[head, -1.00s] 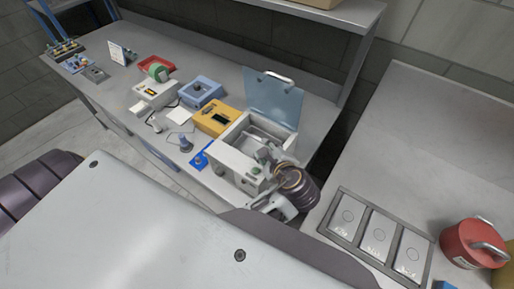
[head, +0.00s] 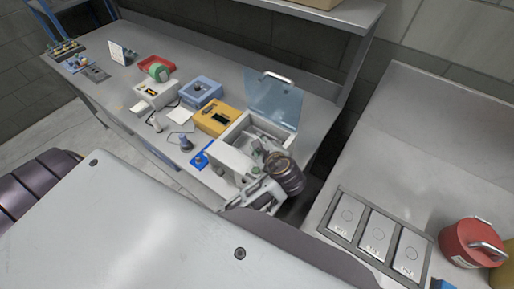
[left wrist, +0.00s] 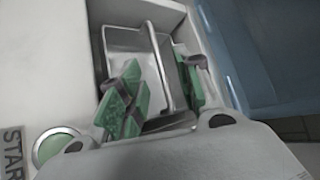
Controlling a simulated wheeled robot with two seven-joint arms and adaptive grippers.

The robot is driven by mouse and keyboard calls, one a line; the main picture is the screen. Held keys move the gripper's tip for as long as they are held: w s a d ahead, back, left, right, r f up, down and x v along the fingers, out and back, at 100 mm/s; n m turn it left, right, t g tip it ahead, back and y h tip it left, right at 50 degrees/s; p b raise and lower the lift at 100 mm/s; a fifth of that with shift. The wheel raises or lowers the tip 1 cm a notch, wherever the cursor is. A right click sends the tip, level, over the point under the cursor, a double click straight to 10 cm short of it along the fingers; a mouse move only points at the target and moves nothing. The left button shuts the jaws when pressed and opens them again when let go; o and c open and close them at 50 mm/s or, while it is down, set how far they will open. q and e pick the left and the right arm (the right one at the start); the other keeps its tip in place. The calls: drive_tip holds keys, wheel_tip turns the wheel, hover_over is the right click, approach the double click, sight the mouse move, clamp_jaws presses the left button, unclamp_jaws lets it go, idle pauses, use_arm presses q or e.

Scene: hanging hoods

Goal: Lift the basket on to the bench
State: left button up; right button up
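The metal basket (left wrist: 133,55) sits inside an open white tank (head: 231,160) on the bench (head: 225,80). Its thin upright handle (left wrist: 158,65) crosses the middle of the left wrist view. My left gripper (head: 262,152) is low over the tank's near end. In the left wrist view its dark fingertips (left wrist: 164,64) appear apart, one on each side of the handle, without visibly closing on it. Green board-like pieces (left wrist: 127,103) show beside the handle; their exact resting place is unclear. My wrist hides the basket's near part. My right gripper is out of view.
The tank's blue lid (head: 275,98) stands open at its far side. A yellow device (head: 215,119), a blue device (head: 201,91) and a red tray (head: 157,64) stand to its left. A right-hand counter holds a three-panel tray (head: 377,236) and a red container (head: 468,244).

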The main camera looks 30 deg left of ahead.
use_arm(q)
drive_tip(key=shift+p+x, duration=0.55)
drive_tip(key=shift+x, duration=1.9)
drive_tip(key=shift+s, duration=0.1)
clamp_jaws()
